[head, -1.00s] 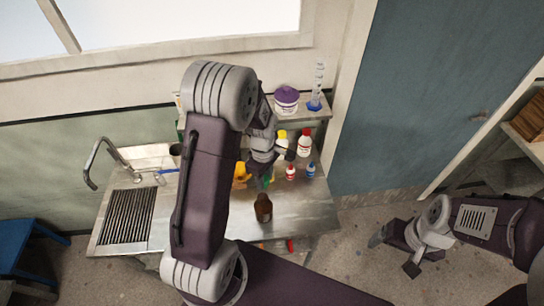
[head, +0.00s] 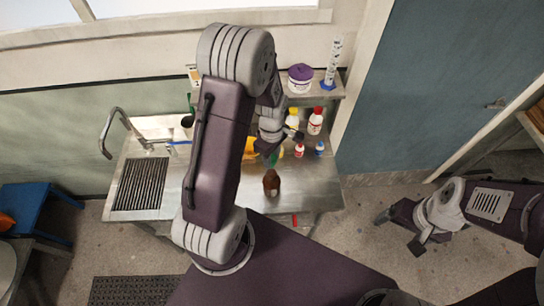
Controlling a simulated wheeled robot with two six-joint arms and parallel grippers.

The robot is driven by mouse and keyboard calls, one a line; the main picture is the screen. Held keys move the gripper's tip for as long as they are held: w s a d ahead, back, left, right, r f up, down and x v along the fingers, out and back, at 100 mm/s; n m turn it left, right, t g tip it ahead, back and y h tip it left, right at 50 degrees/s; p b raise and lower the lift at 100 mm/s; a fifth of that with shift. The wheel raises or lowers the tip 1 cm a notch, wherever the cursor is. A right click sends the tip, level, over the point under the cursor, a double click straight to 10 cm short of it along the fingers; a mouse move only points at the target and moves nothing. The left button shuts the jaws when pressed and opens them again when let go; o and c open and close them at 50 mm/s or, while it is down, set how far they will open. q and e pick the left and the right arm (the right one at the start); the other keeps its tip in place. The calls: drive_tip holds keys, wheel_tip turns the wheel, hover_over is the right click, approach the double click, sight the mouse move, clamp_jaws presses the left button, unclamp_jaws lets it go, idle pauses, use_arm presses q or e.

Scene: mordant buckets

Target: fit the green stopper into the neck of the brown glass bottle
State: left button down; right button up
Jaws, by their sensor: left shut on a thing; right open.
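The brown glass bottle (head: 271,183) stands upright on the steel counter near its front edge. The green stopper (head: 273,159) shows as a small green patch just above the bottle's neck in the picture. My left gripper (head: 276,146) is shut on the green stopper, and the arm partly hides it. I cannot tell whether the stopper touches the neck. My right gripper (head: 403,229) is open and empty, away from the counter at the right, over the floor.
The steel counter (head: 315,187) holds a sink tap (head: 118,114) at left. Behind the bottle are a yellow object (head: 250,149), red-capped and blue-capped bottles (head: 319,149). A shelf above carries a purple-lidded tub (head: 300,78) and a measuring cylinder (head: 333,63). A blue stool (head: 40,207) stands left.

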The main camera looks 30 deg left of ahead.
use_arm(q)
drive_tip(key=shift+f+b, duration=0.5)
drive_tip(key=shift+f, duration=0.4)
drive_tip(key=shift+d+f+b, duration=0.15)
drive_tip(key=shift+f+b, duration=0.6)
drive_tip(key=shift+f, duration=0.1)
drive_tip(key=shift+f+b, duration=0.95)
drive_tip(key=shift+f, duration=0.3)
drive_tip(key=shift+f+b, duration=0.55)
drive_tip(key=shift+f, duration=0.25)
drive_tip(key=c, duration=0.9)
unclamp_jaws()
drive_tip(key=shift+r, duration=0.1)
